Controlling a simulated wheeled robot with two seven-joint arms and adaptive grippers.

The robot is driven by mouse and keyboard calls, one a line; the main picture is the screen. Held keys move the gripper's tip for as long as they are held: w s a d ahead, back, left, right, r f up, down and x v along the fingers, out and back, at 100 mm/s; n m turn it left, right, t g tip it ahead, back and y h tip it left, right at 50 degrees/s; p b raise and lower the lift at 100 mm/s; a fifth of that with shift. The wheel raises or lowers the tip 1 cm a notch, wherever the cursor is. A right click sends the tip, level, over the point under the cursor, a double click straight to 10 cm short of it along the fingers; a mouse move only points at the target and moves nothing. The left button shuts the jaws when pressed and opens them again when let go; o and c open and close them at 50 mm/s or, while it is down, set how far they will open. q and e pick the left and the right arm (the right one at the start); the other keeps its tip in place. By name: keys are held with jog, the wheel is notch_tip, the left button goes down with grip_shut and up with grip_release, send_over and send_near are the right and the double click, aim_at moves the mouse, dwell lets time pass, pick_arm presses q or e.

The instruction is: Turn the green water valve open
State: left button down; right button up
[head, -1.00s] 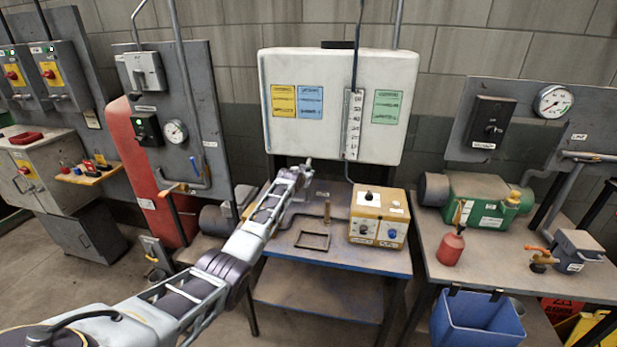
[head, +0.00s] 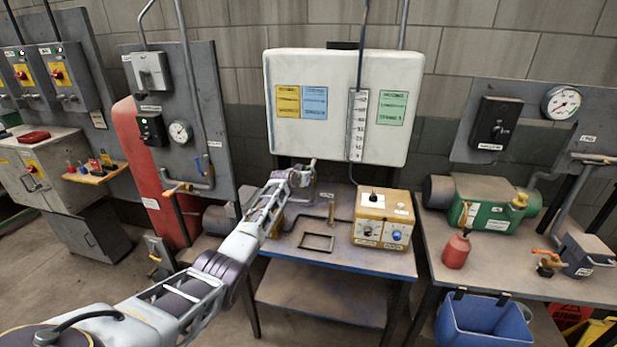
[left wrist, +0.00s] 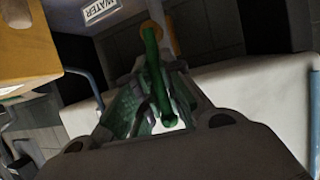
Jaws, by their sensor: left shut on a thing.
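The green valve handle (left wrist: 153,75) shows in the left wrist view as a long green bar on a brass-coloured stem (left wrist: 150,28). It runs down between the fingers of my left gripper (left wrist: 152,108), which is shut on it. In the head view my left gripper (head: 303,172) is at the back of the middle bench, below the white tank; the green handle is hidden there by the gripper. A white "WATER" label (left wrist: 101,11) is beside the stem in the left wrist view. My right gripper is in neither view.
The white tank (head: 340,140) hangs behind the gripper. A yellow control box (head: 383,218) stands to its right on the bench (head: 345,262), and a dark square frame (head: 317,243) lies in front. A green pump (head: 490,203) and red bottle (head: 456,250) are farther right.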

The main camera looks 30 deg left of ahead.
pick_arm(q)
jog(key=shift+w+r, duration=0.2)
jog(key=shift+r, duration=0.5)
jog(key=c, duration=1.7)
grip_release()
jog(key=shift+o, duration=0.9)
jog(key=shift+f, duration=0.3)
jog(key=shift+s+f, duration=0.15)
jog(key=shift+s, duration=0.1)
jog(key=shift+s, duration=0.1)
jog(key=v, duration=1.1)
jog(key=shift+s+r, duration=0.2)
jog(key=shift+r, duration=0.05)
jog(key=shift+d, duration=0.1)
